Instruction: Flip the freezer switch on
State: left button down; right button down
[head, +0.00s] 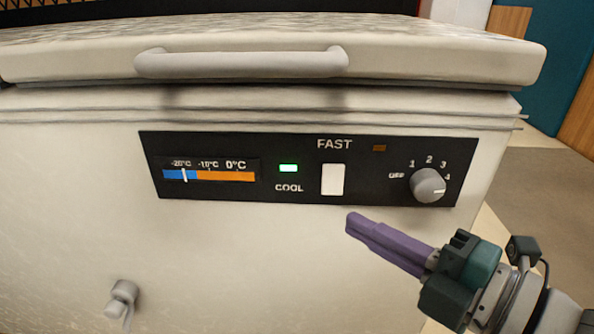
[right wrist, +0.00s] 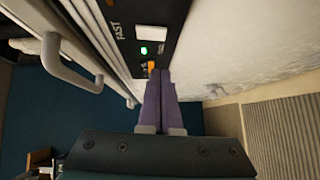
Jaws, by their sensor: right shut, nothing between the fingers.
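The freezer (head: 80,220) is a white chest with a black control panel (head: 270,190) on its front. The white rocker switch (head: 333,179) sits below the word FAST; it also shows in the right wrist view (right wrist: 151,33). I cannot tell which way it is tipped. A green light (head: 288,168) above COOL is lit, and the small amber lamp (head: 379,148) looks dark. My right gripper (head: 352,222) has purple fingers, shut and empty, just below and right of the switch, apart from it in the head view. It also shows in the right wrist view (right wrist: 160,75).
A grey round knob (head: 428,186) with marks OFF to 4 is at the panel's right. The lid's grey handle (head: 240,63) juts out above. A small grey drain fitting (head: 123,295) sticks out at lower left. Open floor (head: 545,200) lies to the right.

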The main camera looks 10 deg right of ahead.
aim_at(326, 192)
jog(key=shift+w+f+b, duration=0.2)
jog(key=shift+w+b, duration=0.35)
jog(key=shift+w, duration=0.95)
jog(key=shift+w+f+b, duration=0.15)
jog(key=shift+w+b, duration=0.4)
jog(key=shift+w, duration=0.95)
jog(key=shift+w+f+t+b, duration=0.3)
jog(key=shift+f+b, duration=0.05)
jog(key=shift+b, duration=0.65)
jog(key=shift+s+r+p, duration=0.1)
jog(key=shift+r+p, duration=0.15)
jog(key=shift+p, duration=0.05)
jog(key=shift+n, duration=0.3)
